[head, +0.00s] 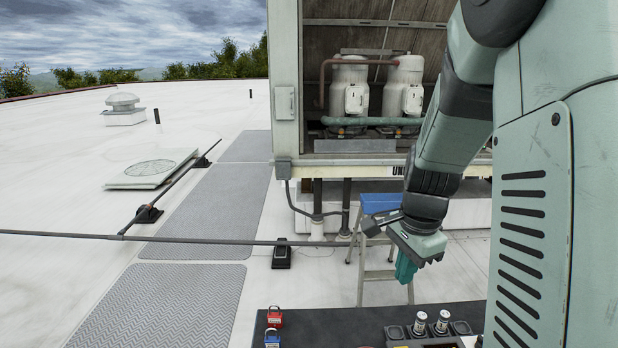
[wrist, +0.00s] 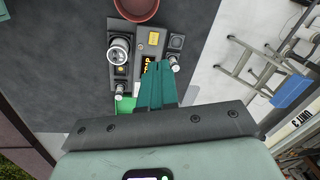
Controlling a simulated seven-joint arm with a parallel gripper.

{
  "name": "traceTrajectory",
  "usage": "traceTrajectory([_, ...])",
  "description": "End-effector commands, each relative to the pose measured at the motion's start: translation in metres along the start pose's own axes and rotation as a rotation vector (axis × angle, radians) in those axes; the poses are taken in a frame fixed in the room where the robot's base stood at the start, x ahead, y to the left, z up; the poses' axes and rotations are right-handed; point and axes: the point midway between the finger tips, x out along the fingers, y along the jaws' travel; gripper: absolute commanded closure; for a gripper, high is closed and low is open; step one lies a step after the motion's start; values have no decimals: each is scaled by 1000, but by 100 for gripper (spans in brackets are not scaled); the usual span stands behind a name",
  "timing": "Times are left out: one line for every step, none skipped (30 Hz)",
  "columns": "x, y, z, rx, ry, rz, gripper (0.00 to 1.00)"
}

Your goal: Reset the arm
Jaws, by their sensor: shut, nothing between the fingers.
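My gripper (head: 406,268) hangs from my arm at the right of the head view, pointing down in front of the step ladder. Its green fingers (wrist: 157,85) are together in the wrist view, with nothing between them. In the wrist view the fingers are above a grey device (wrist: 150,42) with a round gauge and several knobs, on a dark surface. The fingers cover part of that device.
The dark work surface (head: 340,322) carries a red padlock (head: 275,317), a blue padlock (head: 272,338) and silver cylinders (head: 442,321). A reddish round dish (wrist: 136,8) shows in the wrist view. A blue-topped step ladder (head: 380,203) stands before the open cooler unit (head: 287,60).

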Motion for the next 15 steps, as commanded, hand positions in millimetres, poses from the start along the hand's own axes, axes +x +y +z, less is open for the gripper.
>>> traceTrajectory([-27, 3, 13, -91, 12, -36, 100])
traceTrajectory([-39, 6, 20, -145, 17, -51, 100])
traceTrajectory([-55, 11, 29, -217, 27, -69, 100])
traceTrajectory([-67, 15, 36, -272, 36, -84, 100])
traceTrajectory([-77, 20, 44, -329, 45, -96, 100])
traceTrajectory([-91, 27, 53, -401, 59, -114, 100])
traceTrajectory([-101, 33, 60, -455, 71, -126, 100])
traceTrajectory([-110, 39, 66, -510, 83, -137, 100])
traceTrajectory([-122, 47, 76, -583, 102, -151, 100])
traceTrajectory([-129, 54, 82, -638, 117, -161, 100])
traceTrajectory([-137, 61, 89, -692, 132, -170, 100])
traceTrajectory([-146, 71, 97, -763, 154, -182, 100])
traceTrajectory([-152, 79, 103, -816, 172, -189, 100])
traceTrajectory([-157, 86, 108, -866, 189, -194, 100])
traceTrajectory([-163, 96, 115, -930, 212, -201, 100])
